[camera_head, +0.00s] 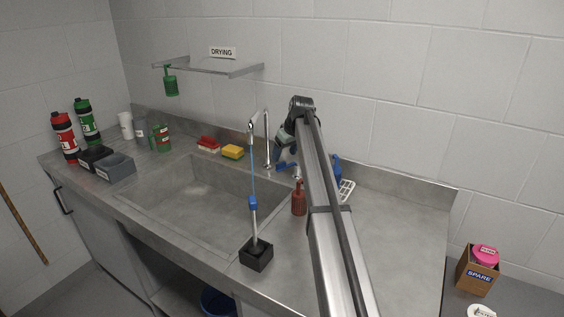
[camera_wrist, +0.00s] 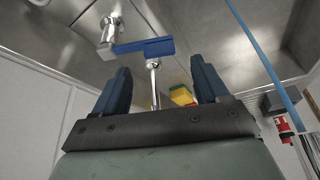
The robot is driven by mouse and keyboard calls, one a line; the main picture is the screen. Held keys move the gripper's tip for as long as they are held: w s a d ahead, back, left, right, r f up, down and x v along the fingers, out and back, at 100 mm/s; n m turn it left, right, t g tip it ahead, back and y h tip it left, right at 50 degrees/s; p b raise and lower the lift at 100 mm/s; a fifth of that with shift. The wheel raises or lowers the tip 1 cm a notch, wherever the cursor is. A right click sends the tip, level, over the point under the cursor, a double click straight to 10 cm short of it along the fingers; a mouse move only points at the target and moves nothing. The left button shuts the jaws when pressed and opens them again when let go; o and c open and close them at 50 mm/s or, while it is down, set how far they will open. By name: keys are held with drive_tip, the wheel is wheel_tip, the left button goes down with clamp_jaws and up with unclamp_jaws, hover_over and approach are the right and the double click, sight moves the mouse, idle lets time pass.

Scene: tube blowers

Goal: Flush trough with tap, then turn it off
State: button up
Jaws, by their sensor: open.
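The trough (camera_head: 190,200) is a grey metal sink in the counter.
A yellow sponge (camera_head: 233,152) and red brush (camera_head: 208,144) sit behind the trough. A red-brown bottle (camera_head: 298,200) stands close to my arm. The right counter is mostly clear.

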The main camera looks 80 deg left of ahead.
sight(282, 169)
drive_tip(key=shift+x, duration=2.6)
drive_tip(key=shift+c, duration=0.4)
clamp_jaws()
